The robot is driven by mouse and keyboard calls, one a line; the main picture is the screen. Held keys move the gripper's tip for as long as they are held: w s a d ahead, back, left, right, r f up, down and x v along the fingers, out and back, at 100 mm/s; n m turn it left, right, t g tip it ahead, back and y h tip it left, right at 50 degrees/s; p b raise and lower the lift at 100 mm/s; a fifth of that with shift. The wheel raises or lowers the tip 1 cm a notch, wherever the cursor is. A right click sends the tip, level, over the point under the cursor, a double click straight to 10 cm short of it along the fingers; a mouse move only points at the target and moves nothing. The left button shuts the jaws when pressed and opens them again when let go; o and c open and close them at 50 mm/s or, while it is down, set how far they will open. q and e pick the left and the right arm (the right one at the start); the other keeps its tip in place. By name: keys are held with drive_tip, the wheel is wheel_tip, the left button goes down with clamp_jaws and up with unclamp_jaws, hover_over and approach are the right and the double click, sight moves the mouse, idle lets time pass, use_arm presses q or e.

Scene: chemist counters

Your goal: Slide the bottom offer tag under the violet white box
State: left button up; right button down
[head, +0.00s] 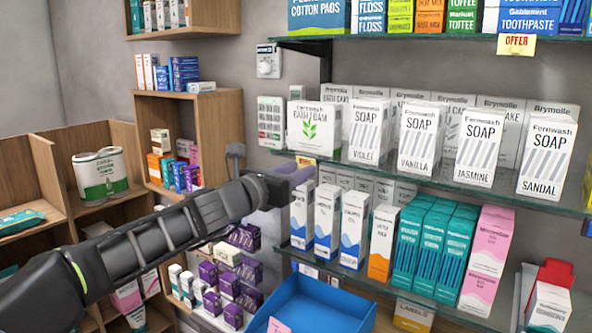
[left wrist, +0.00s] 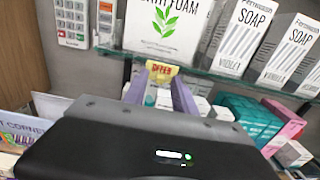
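The bottom offer tag (head: 306,161) is a small yellow tag on the front edge of the middle glass shelf, below the white bath foam box. The violet white soap box (head: 369,131) stands on that shelf, right of the bath foam; it also shows in the left wrist view (left wrist: 242,36). My left gripper (head: 298,174) reaches to the shelf edge just below the tag. In the left wrist view its two lilac fingers (left wrist: 160,86) are apart, with the tag (left wrist: 162,69) at their tips. I cannot tell whether they touch it. My right gripper is not in view.
Vanilla (head: 420,137), jasmine and sandal soap boxes stand right of violet. Another offer tag (head: 516,44) hangs on the upper shelf. Packed cartons (head: 354,230) stand on the shelf below. A blue bin (head: 322,306) lies at the bottom. A price keypad (head: 271,122) is on the wall.

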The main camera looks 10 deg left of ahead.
use_arm(q)
clamp_jaws()
idle(0.3)
idle(1.1)
